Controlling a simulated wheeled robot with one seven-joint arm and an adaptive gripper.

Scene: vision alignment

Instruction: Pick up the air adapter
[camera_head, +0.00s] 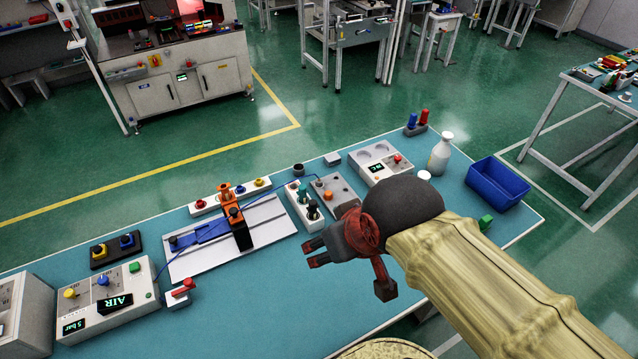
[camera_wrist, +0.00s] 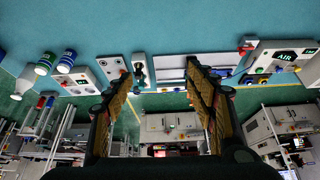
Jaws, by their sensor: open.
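No part is clearly marked as the air adapter, and I cannot tell which one it is. A grey control box with an AIR display (camera_head: 113,302) stands at the front left of the table; it also shows at the upper right of the wrist view (camera_wrist: 285,55). A white holder with dark upright fittings (camera_head: 303,207) stands behind my gripper, and it shows in the wrist view (camera_wrist: 140,68). My gripper (camera_head: 311,254) is open and empty above the blue table. In the wrist view its two fingers (camera_wrist: 158,80) are spread with nothing between them.
On the blue table (camera_head: 240,320) a white plate carries an orange and black clamp (camera_head: 237,222). A red-handled valve (camera_head: 180,294), a dark block with yellow and blue knobs (camera_head: 116,249), a white bottle (camera_head: 440,153) and a blue bin (camera_head: 498,183) stand around. The front middle is clear.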

